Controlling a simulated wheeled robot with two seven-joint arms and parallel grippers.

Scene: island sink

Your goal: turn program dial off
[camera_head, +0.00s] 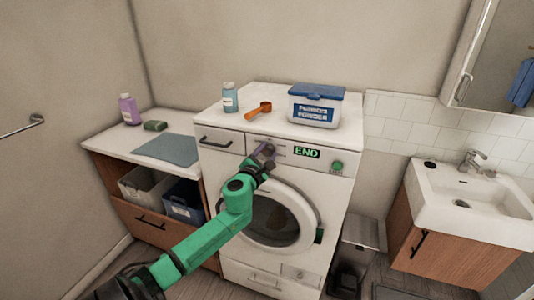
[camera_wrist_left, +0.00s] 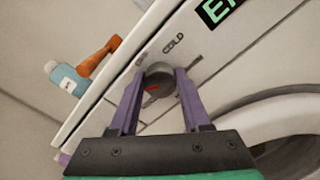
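The washing machine (camera_head: 327,192) stands in the middle of the head view, with a lit END display (camera_head: 306,152) and a green button (camera_head: 337,167) on its front panel. My left gripper (camera_head: 264,151) is at the panel, left of the display, and hides most of the program dial there. In the left wrist view the round grey dial (camera_wrist_left: 160,80) shows a red mark, with the word COLD printed beside it. The two purple fingers (camera_wrist_left: 160,88) lie on either side of the dial and appear to touch it. My right gripper is not in view.
On the machine top are a powder box (camera_head: 315,105), an orange scoop (camera_head: 258,111) and a blue bottle (camera_head: 230,98). A counter (camera_head: 125,145) stands at the left and a sink (camera_head: 470,190) at the right. The round door (camera_head: 272,218) is below the panel.

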